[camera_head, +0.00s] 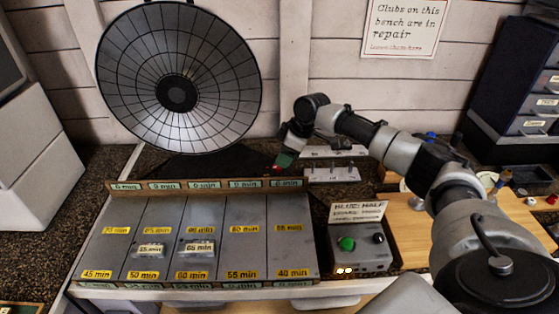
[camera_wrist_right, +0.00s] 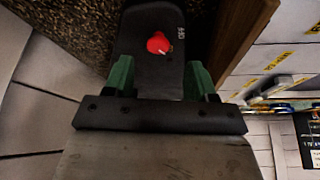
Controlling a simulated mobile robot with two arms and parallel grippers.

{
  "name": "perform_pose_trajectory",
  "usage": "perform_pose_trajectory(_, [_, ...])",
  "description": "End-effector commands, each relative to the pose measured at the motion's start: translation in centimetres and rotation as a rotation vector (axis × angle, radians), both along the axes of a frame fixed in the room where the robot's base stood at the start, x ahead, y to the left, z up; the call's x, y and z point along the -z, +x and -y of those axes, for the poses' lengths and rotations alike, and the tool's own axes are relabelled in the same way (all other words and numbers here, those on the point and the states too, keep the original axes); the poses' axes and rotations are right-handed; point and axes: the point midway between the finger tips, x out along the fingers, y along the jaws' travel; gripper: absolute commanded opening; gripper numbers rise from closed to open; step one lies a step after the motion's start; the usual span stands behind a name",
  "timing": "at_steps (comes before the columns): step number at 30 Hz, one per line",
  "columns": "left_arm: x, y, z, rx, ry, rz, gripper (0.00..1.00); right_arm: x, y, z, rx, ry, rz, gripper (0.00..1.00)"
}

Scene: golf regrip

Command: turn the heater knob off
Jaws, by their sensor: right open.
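The heater (camera_head: 180,80) is a round dark dish with a wire grille at the back left, with its dark foot below it. Its red knob (camera_wrist_right: 158,43) has a pale pointer mark and sits on a black panel (camera_wrist_right: 140,75) with small white lettering beside it. In the head view only a small red spot of the knob (camera_head: 277,168) shows, next to my right gripper (camera_head: 284,160). In the wrist view my right gripper (camera_wrist_right: 158,72) is open, its green fingertips either side of the panel, with the knob just beyond them and untouched. My left gripper is out of view.
A sectioned grey tray (camera_head: 150,225) with yellow minute labels lies in front of the heater. A grey control box (camera_head: 362,263) with a green and a black knob stands to its right, by a small sign (camera_head: 358,211). A white rack (camera_head: 332,174) stands behind.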

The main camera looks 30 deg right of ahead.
Motion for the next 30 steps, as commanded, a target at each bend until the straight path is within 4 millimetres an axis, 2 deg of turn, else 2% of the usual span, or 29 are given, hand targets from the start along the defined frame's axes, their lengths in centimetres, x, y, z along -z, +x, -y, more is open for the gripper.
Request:
perform_pose_trajectory(4, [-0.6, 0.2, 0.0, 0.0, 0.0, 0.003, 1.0, 2.1, 0.7, -0.7, 0.0, 0.002, -0.002, 0.56])
perform_pose_trajectory(9, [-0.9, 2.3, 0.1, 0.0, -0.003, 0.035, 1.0, 3.6, 1.1, -1.1, 0.001, 0.0, -0.002, 0.56])
perform_pose_trajectory(13, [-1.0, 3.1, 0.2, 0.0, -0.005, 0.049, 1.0, 4.0, 1.2, -1.1, 0.0, -0.001, 0.001, 0.56])
perform_pose_trajectory(19, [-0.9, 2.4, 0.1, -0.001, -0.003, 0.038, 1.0, 4.0, 1.2, -1.1, 0.0, -0.001, 0.001, 0.56])
perform_pose_trajectory(28, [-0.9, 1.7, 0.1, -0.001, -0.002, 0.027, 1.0, 3.9, 1.2, -1.1, 0.0, -0.001, 0.001, 0.1])
perform_pose_trajectory(30, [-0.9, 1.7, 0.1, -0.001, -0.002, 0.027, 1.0, 3.9, 1.2, -1.1, 0.0, -0.001, 0.001, 0.08])
